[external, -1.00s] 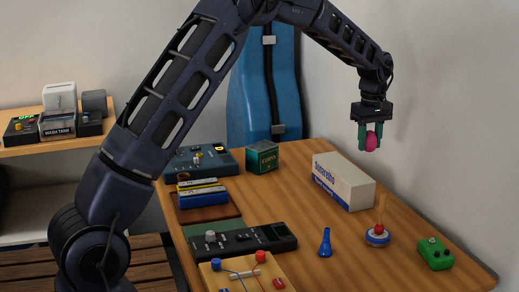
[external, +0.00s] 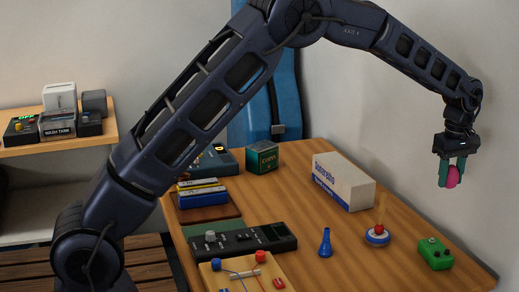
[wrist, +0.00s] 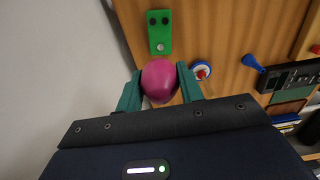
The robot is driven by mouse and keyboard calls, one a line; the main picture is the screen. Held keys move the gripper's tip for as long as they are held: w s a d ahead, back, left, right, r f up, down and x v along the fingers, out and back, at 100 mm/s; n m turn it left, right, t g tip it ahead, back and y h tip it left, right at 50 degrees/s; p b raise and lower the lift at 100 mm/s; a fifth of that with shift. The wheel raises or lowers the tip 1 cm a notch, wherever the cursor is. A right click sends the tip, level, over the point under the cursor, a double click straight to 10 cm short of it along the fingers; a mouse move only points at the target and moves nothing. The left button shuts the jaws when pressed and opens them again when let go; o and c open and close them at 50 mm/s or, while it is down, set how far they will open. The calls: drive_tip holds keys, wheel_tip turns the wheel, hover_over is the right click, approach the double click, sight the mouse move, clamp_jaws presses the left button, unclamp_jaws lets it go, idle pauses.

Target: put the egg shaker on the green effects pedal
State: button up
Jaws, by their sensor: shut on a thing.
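The egg shaker is pink (external: 452,177) and is held between the green fingers of my gripper (external: 452,172), up in the air at the right of the external view. In the wrist view the egg shaker (wrist: 159,80) sits between both fingertips of my gripper (wrist: 159,88). The green effects pedal (external: 434,253) lies on the table near its right front edge, below my gripper in the external view. In the wrist view the green pedal (wrist: 159,32) shows just beyond the egg, with two dark knobs and a silver button. The egg is apart from the pedal.
A blue and white round thing with a red top (external: 377,236) and a blue cone (external: 325,243) stand left of the pedal. A white box (external: 343,181) stands farther back. A wall (external: 440,80) rises along the table's right side. Bare wood surrounds the pedal.

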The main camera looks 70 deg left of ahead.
sight(446, 254)
wheel_tip(446, 254, down, 18)
drive_tip(key=shift+r, duration=0.2)
idle(0.4)
drive_tip(key=shift+f, duration=0.1)
drive_tip(key=o, duration=1)
